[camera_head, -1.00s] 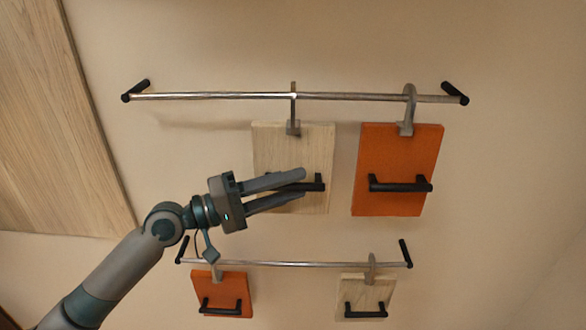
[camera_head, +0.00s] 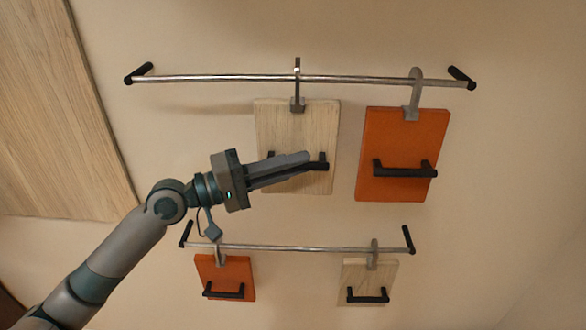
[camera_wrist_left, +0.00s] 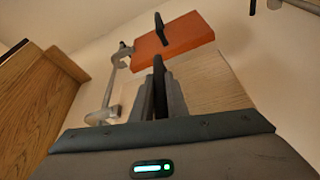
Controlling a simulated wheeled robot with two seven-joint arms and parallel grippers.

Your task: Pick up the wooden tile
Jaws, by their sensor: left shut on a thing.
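The upper wooden tile (camera_head: 297,122) is pale, with a black bar handle (camera_head: 322,160) low on its face. It hangs by a grey hook (camera_head: 298,85) from the upper metal rail (camera_head: 215,78). My left gripper (camera_head: 305,160) comes in from the left and is shut on this handle. In the left wrist view, the fingers (camera_wrist_left: 160,100) close on the dark handle (camera_wrist_left: 158,70), with the wooden tile (camera_wrist_left: 215,85) beside them. A smaller-looking wooden tile (camera_head: 372,274) hangs from the lower rail (camera_head: 310,248). My right gripper is not in view.
An orange tile (camera_head: 402,140) hangs just right of the upper wooden tile and also shows in the left wrist view (camera_wrist_left: 180,40). Another orange tile (camera_head: 225,272) hangs at the lower left. A wood panel (camera_head: 50,110) covers the left wall. The wall at right is bare.

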